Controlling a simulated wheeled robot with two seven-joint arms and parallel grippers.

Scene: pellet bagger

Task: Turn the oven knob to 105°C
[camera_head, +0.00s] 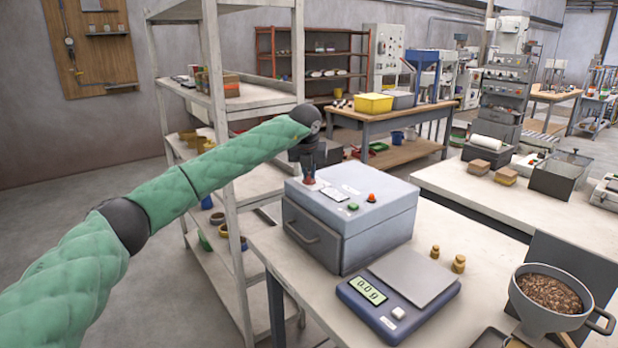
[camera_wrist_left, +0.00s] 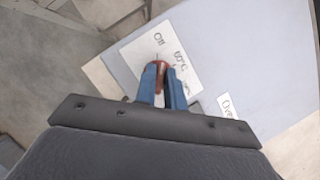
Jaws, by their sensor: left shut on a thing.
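The oven is a grey-blue box (camera_head: 372,228) with a front handle, standing on the white bench. My left gripper (camera_head: 309,180) reaches down onto the left part of its top. In the left wrist view, the blue fingers (camera_wrist_left: 164,84) are shut on the red-brown knob (camera_wrist_left: 160,63). The knob sits on a white label plate (camera_wrist_left: 190,62) that reads "Off" and "60°C"; further marks are hidden by the fingers. I cannot read the exact setting. The knob shows only as a small red bit in the head view. My right gripper is not in view.
A green button (camera_head: 353,207) and a red button (camera_head: 371,198) are on the oven top. A scale (camera_head: 392,318) reading 0.0 g, two brass weights (camera_head: 458,264) and a funnel of pellets (camera_head: 549,294) stand right of it. A white shelf rack (camera_head: 221,130) stands close to my left arm.

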